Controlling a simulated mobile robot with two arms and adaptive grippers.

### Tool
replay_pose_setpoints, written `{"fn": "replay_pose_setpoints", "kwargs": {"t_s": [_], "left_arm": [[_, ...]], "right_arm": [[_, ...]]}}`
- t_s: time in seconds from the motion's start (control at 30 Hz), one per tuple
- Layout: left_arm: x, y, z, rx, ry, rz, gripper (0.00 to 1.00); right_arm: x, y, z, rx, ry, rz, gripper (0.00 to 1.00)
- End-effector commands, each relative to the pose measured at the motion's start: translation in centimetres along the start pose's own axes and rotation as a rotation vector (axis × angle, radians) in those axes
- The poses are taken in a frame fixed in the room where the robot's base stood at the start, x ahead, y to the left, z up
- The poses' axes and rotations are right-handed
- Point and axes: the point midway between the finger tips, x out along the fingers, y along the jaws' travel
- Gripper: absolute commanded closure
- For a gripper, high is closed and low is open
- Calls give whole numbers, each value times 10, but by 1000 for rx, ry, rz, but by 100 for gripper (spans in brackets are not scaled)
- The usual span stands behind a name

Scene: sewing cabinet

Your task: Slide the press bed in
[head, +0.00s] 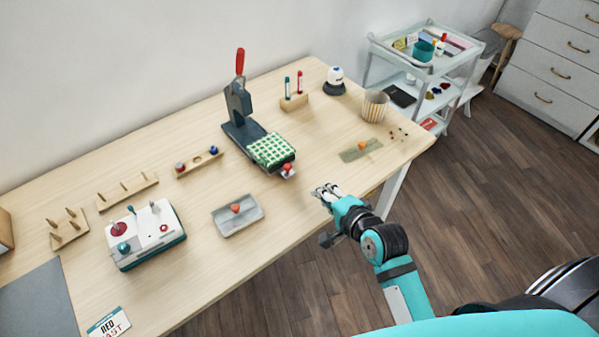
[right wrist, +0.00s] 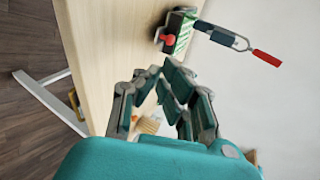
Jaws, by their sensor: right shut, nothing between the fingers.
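The dark grey press (head: 238,106) with a red lever stands on the table. Its bed (head: 286,162) extends from the press column toward the table's front edge, with a green patterned cloth (head: 271,149) on it. A red knob (head: 287,169) is on the bed's front end. My right gripper (head: 325,191) is shut and empty, to the right of the knob and apart from it, near the table's front edge. The right wrist view shows the red knob (right wrist: 168,38) and the press lever (right wrist: 267,58) beyond the gripper fingers (right wrist: 168,92). My left gripper is not in view.
A grey tray (head: 222,229) with an orange piece lies left of the bed. A green mat (head: 350,154) and a striped cup (head: 375,106) are at the right. Bare tabletop lies around the knob.

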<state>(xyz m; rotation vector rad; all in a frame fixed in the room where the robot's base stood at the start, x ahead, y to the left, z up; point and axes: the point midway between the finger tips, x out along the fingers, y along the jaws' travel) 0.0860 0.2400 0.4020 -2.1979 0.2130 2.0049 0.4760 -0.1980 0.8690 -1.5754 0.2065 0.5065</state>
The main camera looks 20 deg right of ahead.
Motion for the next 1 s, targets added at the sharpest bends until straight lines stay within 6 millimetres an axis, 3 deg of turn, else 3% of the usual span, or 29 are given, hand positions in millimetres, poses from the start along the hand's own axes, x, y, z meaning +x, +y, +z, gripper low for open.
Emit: {"fn": "replay_pose_setpoints", "kwargs": {"t_s": [0.4, 0.6, 0.8, 1.0], "left_arm": [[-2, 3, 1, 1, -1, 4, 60], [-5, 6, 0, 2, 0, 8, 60], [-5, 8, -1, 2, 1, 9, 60], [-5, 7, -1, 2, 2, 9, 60]], "right_arm": [[84, 0, 0, -6, -1, 2, 100], [115, -7, 0, -6, 0, 2, 100], [129, -10, 0, -7, 0, 3, 100], [131, -10, 0, -7, 1, 3, 100]]}}
